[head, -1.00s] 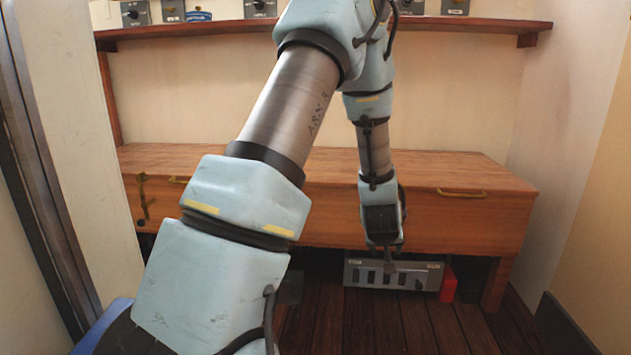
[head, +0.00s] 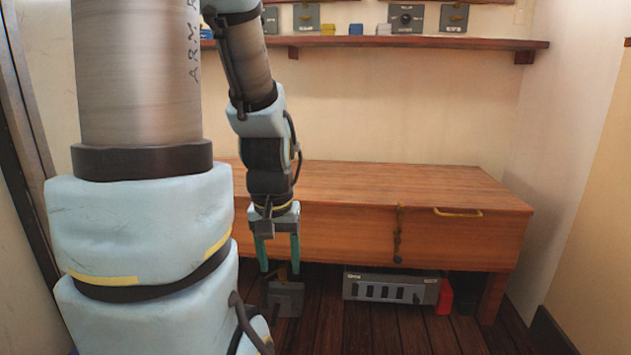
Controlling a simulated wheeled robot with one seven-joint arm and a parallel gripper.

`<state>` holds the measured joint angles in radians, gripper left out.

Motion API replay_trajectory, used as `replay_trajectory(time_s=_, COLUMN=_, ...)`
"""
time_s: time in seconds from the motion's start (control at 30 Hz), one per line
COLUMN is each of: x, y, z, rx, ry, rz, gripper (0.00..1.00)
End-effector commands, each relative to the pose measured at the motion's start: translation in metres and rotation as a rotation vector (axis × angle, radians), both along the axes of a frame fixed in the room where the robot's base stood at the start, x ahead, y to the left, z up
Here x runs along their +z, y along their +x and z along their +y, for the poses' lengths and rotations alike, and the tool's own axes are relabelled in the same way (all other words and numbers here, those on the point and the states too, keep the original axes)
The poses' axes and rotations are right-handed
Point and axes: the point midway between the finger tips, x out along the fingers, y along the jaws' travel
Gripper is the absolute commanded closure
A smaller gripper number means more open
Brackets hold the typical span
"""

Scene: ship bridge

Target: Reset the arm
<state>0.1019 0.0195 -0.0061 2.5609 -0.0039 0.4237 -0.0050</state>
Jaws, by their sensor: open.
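My arm rises large at the left of the head view and bends over at the top, with its far part hanging down. My gripper (head: 279,268) points downward in front of the wooden bench (head: 450,188). Its two greenish fingers are spread apart, and I see nothing held between them. A small grey box (head: 287,300) shows just below the fingertips, on the dark floor. I cannot tell whether the fingers touch it.
A grey switch panel (head: 391,288) and a red object (head: 445,297) stand under the bench. A latch (head: 398,235) hangs on the bench front, beside a brass handle (head: 458,212). A shelf (head: 420,43) above holds several small boxes. The bench top is clear where visible.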

Motion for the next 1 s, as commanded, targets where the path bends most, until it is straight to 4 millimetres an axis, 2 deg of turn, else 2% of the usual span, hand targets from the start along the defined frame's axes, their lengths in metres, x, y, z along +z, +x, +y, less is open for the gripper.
replay_trajectory(time_s=0.03, x=0.026, y=0.0, z=0.0, rx=0.0, ry=0.0, rz=-0.001, gripper=0.39)
replay_trajectory(time_s=1.0, x=0.322, y=0.001, z=-0.001, rx=0.0, ry=-0.001, rz=-0.002, gripper=0.39)
